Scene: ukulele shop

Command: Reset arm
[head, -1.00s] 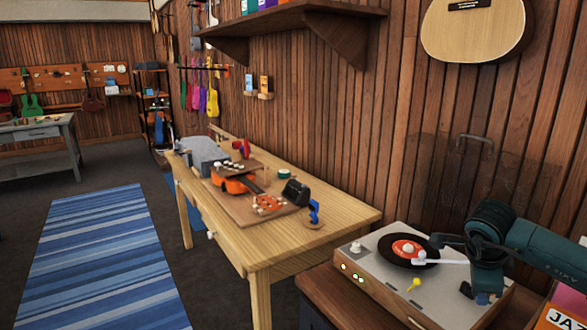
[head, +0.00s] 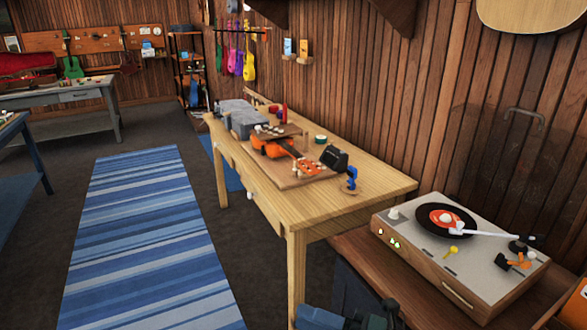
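My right arm, dark with teal parts, shows at the bottom edge in the head view, below the front of the workbench. My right gripper (head: 362,300) is low there and cut by the frame edge; its fingers do not show clearly. The record player (head: 410,245) stands to the right with a black record (head: 428,216) with an orange label on it. The white tonearm (head: 470,231) reaches over the record's edge. My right gripper is apart from the record player. My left gripper is out of view.
A wooden workbench (head: 375,190) holds an orange ukulele (head: 270,147), a grey box (head: 245,122) and small tools. The record player's brown cabinet (head: 365,250) stands close to it. A blue striped rug (head: 140,240) lies on open floor to the left.

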